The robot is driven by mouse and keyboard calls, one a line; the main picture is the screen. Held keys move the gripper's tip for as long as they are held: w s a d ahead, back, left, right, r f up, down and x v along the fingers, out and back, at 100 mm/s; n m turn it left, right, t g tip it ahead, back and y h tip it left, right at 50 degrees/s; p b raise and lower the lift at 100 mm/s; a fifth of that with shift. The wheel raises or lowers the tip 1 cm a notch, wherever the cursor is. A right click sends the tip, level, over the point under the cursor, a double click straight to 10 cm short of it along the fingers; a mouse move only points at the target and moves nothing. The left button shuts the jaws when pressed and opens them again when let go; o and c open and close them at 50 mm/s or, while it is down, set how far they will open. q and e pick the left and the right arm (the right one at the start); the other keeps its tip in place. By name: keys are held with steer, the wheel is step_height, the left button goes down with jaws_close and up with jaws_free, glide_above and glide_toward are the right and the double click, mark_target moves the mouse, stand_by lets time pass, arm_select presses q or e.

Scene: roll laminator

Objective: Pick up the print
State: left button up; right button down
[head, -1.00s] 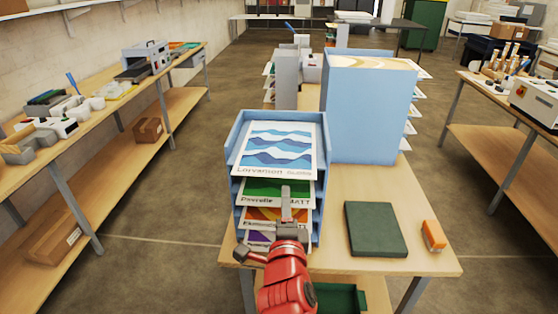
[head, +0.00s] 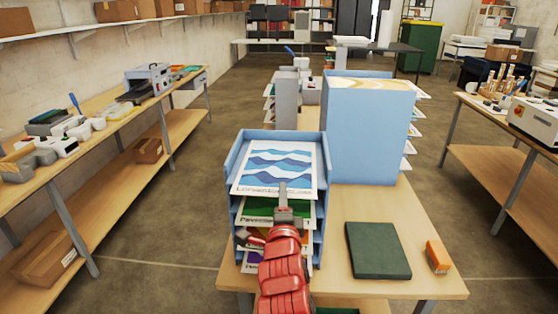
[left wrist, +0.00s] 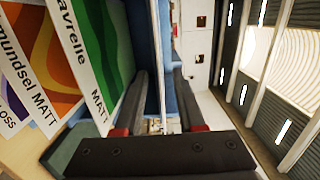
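My left gripper (head: 283,188) is at the middle of that front edge, one finger showing over the print in the head view. In the left wrist view the two dark fingers (left wrist: 158,95) stand apart, with a thin edge-on sheet, seemingly this print, between them. Whether they touch it I cannot tell. The green "Pavrelle MATT" print (left wrist: 100,45) and others lie in the trays below. My right gripper is out of view.
A dark green block (head: 378,250) and an orange item (head: 438,256) lie on the table (head: 345,210). A side bench (head: 110,115) with tools is on the left.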

arm_select(q)
steer(key=shift+w, duration=1.1)
jaws_close()
steer(key=shift+s, duration=0.1)
stand_by(0.5)
